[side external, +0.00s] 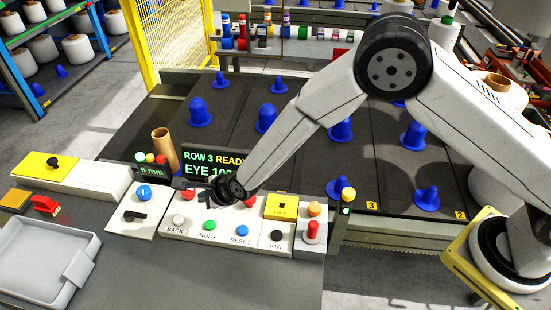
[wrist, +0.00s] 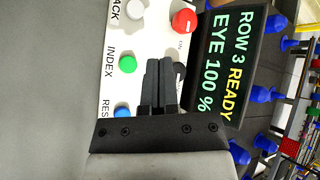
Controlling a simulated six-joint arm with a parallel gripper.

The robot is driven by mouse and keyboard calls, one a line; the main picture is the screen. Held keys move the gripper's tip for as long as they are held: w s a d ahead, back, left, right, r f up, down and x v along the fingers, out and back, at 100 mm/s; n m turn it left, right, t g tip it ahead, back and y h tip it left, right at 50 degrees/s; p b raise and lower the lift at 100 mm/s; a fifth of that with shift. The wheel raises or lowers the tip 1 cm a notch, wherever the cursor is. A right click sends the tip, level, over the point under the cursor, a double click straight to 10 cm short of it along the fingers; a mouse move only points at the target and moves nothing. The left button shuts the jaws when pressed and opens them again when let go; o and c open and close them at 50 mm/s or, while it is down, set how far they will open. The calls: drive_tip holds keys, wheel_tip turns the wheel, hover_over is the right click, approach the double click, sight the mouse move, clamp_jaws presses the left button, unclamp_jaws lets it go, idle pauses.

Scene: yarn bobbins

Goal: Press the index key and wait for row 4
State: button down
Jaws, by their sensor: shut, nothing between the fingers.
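The green INDEX key (side external: 209,225) is on the white control panel (side external: 180,236), between the white BACK key (side external: 179,220) and the blue RESET key (side external: 242,230). The green key also shows uncovered in the wrist view (wrist: 127,64). My gripper (wrist: 158,64) is shut and empty, its tips over the panel to the right of the green key in that view, apart from it. In the side view my gripper (side external: 226,190) hangs behind the key and hides part of the display (side external: 205,160). The display (wrist: 231,62) reads ROW 3 READY, EYE 100 %.
A red button (wrist: 184,20) and a dark knob are close to my fingers. A yellow LOCK plate (side external: 281,207) and black JOG button (side external: 276,236) sit at the panel's right. A cardboard tube (side external: 165,150) stands behind. Blue pegs (side external: 266,118) fill the dark bed.

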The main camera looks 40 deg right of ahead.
sight(207, 222)
drive_tip(key=shift+f, duration=4.15)
drive_tip(key=shift+f, duration=1)
drive_tip(key=shift+r, duration=0.95)
idle(0.3)
